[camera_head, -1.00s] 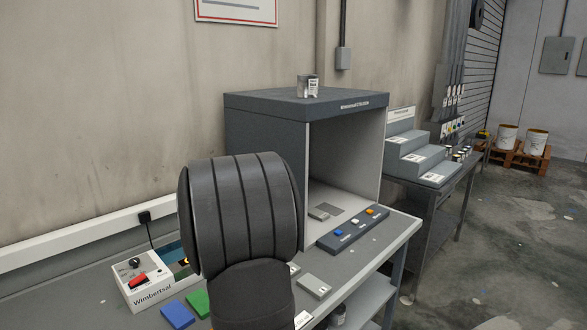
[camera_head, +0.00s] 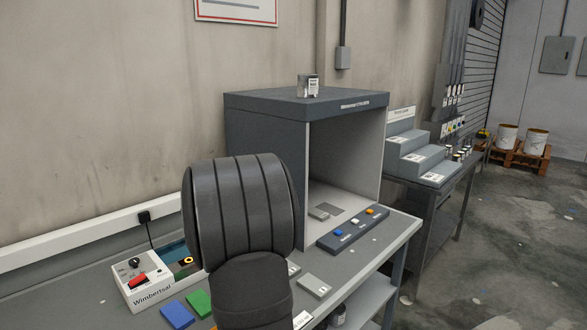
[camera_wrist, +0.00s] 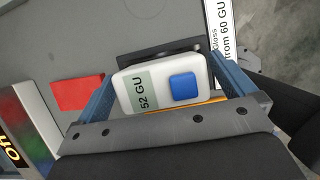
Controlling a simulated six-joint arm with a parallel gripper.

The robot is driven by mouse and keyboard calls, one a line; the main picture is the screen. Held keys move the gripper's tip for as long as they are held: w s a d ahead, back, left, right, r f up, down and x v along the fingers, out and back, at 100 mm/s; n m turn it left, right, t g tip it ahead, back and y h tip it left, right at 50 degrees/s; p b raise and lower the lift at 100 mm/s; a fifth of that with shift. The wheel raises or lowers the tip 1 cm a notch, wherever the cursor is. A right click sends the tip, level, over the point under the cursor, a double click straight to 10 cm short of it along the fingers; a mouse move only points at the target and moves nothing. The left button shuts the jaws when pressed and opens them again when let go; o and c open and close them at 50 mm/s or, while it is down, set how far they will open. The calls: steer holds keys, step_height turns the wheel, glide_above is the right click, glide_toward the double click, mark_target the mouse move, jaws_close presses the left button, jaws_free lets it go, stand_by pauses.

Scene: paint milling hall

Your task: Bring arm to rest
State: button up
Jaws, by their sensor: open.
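My gripper (camera_wrist: 162,70) shows in the wrist view with its two blue fingers spread apart. A white gloss meter (camera_wrist: 160,85) with a blue button and a display reading 52 GU sits between and below the fingers. I cannot tell whether the fingers touch its sides. In the head view my own dark arm link fills the lower middle and hides the gripper and the meter.
The grey bench (camera_head: 90,295) carries a white Wimbertsal box (camera_head: 146,283), a blue block (camera_head: 177,314) and a green block (camera_head: 199,303). A light booth (camera_head: 268,140) with a can (camera_head: 307,86) on top stands behind. A red card (camera_wrist: 77,93) lies left of my gripper.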

steer(key=shift+x, duration=0.9)
steer(key=r, duration=0.5)
steer(key=shift+s+d+r, duration=0.15)
steer(key=shift+s+d, duration=0.05)
steer(key=shift+d, duration=0.1)
steer(key=s+d+r, duration=0.4)
steer(key=d+r, duration=0.2)
steer(key=d, duration=0.4)
steer(key=shift+m, duration=0.6)
steer(key=w+a, duration=0.2)
steer(key=a, duration=0.3)
steer(key=w+a, duration=0.1)
steer(key=a, duration=0.4)
steer(key=w+a, duration=0.2)
steer(key=a, duration=0.3)
steer(key=shift+w+a, duration=0.1)
steer(key=shift+w, duration=0.25)
steer(key=a+f, duration=0.2)
steer(key=a, duration=0.1)
steer(key=w+a+f, duration=0.1)
steer(key=a+f, duration=0.1)
steer(key=a, duration=0.2)
steer(key=a+f, duration=0.3)
steer(key=a, duration=0.1)
steer(key=shift+w, duration=0.2)
steer(key=shift+a+f, duration=0.25)
steer(key=shift+f, duration=0.35)
